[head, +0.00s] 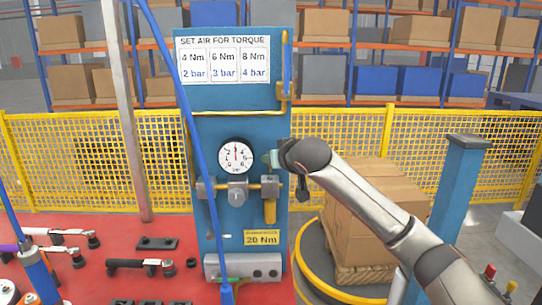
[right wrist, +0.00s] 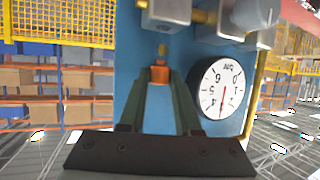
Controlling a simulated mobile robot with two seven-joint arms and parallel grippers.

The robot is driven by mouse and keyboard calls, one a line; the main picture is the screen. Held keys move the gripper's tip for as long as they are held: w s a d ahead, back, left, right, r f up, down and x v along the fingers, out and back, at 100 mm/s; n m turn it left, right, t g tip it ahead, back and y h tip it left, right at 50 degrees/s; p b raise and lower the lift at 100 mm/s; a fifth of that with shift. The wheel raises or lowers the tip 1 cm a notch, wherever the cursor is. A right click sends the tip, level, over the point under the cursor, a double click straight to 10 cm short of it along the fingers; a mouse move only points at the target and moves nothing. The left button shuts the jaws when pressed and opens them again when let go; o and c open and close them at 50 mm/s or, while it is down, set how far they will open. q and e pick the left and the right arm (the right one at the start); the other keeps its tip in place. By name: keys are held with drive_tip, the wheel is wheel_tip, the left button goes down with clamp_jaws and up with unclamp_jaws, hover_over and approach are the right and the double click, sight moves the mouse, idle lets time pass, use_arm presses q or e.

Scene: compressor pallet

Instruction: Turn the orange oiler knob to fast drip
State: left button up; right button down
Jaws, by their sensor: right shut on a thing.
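The orange oiler knob (right wrist: 159,76) shows in the right wrist view, which is upside down, against the blue panel (right wrist: 135,62). My right gripper (head: 272,158) reaches the panel from the right. Its two fingers stand on either side of the knob and are shut on it. In the head view the gripper covers the knob, just above the oiler (head: 270,186) with its yellow bowl (head: 270,212). I cannot make out any drip marks or the knob's setting. My left gripper is in neither view.
A round gauge (head: 236,156) sits left of my right gripper, with a regulator (head: 237,192) below it. A blue hose (head: 190,110) hangs before the panel. Tools lie on the red table (head: 110,240). A blue post (head: 455,190) and boxes (head: 365,225) stand at right.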

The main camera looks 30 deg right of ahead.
drive_tip(key=shift+d+n+y+p, duration=0.2)
drive_tip(key=shift+n+y+p, duration=0.4)
drive_tip(key=shift+n+y, duration=0.6)
drive_tip(key=c, duration=0.9)
unclamp_jaws()
drive_tip(key=shift+s, duration=0.1)
drive_tip(key=b+v, duration=0.3)
drive_tip(key=v, duration=0.9)
drive_tip(key=shift+s, duration=0.2)
drive_tip(key=shift+d+f, duration=0.1)
drive_tip(key=shift+d, duration=0.05)
